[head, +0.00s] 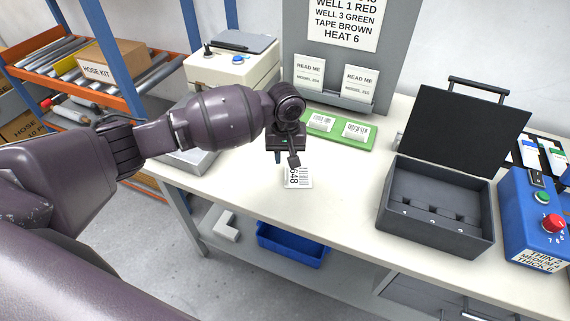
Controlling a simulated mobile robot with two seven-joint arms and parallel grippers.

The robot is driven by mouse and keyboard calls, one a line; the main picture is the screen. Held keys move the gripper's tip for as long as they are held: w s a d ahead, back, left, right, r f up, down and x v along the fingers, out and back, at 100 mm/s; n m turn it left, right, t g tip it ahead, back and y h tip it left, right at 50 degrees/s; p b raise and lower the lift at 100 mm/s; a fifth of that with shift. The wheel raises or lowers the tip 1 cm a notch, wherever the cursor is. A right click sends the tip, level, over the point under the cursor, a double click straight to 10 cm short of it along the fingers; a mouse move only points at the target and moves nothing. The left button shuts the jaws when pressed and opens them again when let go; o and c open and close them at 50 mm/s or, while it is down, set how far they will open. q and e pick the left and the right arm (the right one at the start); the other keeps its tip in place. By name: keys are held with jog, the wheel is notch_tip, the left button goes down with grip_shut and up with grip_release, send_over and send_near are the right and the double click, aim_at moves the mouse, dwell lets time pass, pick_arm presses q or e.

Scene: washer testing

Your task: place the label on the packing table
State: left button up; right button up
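A white label (299,181) with black print, including "648", shows on the white packing table (335,205), near its front edge. It looks flat, but I cannot tell whether all of it touches the tabletop. My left gripper (286,160) points down just above and behind the label. Its two fingers look apart, with white tabletop showing between them. The right finger overlaps the label's upper edge in the picture. My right gripper is not in view.
Behind the gripper lies a green tray (336,142) with two printed labels. An open black case (431,214) and a blue control box (541,213) stand at right. A beige machine (232,72) is at back left. A blue bin (291,244) sits below. Tabletop between label and case is clear.

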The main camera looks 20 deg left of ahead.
pick_arm(q)
notch_tip(320, 180, up, 7)
jog(key=p, duration=0.1)
dwell(0.5)
